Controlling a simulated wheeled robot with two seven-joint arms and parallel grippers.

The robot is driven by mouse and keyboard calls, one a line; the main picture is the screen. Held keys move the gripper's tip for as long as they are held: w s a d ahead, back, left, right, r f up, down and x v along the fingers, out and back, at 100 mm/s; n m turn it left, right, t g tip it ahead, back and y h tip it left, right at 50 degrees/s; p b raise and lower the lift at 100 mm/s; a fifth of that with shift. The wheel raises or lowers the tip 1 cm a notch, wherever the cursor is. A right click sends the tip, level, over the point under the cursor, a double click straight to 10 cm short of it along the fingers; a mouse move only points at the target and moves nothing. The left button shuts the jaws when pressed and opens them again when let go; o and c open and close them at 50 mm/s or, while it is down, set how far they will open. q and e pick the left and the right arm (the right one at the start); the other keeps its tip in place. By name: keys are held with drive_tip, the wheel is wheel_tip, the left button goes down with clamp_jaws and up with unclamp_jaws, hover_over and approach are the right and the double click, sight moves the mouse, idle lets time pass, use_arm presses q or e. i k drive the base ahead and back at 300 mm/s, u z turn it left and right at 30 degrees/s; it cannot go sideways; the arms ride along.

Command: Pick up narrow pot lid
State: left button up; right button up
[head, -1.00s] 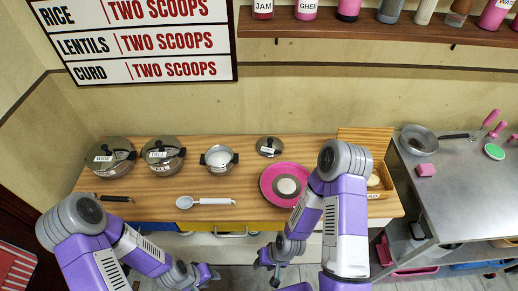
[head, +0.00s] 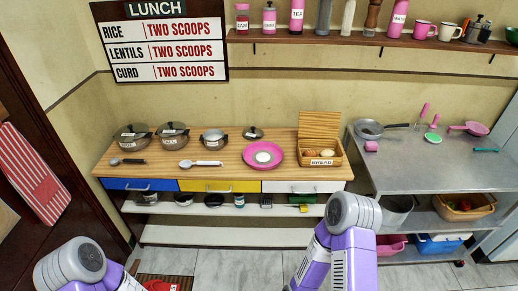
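A small dark pot lid with a knob and a white label (head: 253,133) lies on the wooden counter (head: 225,171), near its back edge. A small open pot (head: 214,141) stands to its left, and a pink plate with a pale disc (head: 263,155) lies in front of it and slightly right. Two lidded pots, the wide one (head: 131,136) and the tall one (head: 173,136), stand further left. My arms show only as purple and grey links at the bottom. Both grippers are outside the picture, and nothing touches the lid.
A bread basket (head: 320,153) stands at the counter's right end. A ladle (head: 200,164) and a dark-handled utensil (head: 128,161) lie along the front. Blue, yellow and white drawers sit below. A metal table (head: 425,170) holding a pan (head: 369,129) stands right. Floor before the counter is open.

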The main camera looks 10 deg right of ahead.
sight(254, 133)
drive_tip(key=u, duration=0.15)
drive_tip(key=k, duration=0.1)
drive_tip(key=z, duration=1.05)
drive_tip(key=i, duration=1.4)
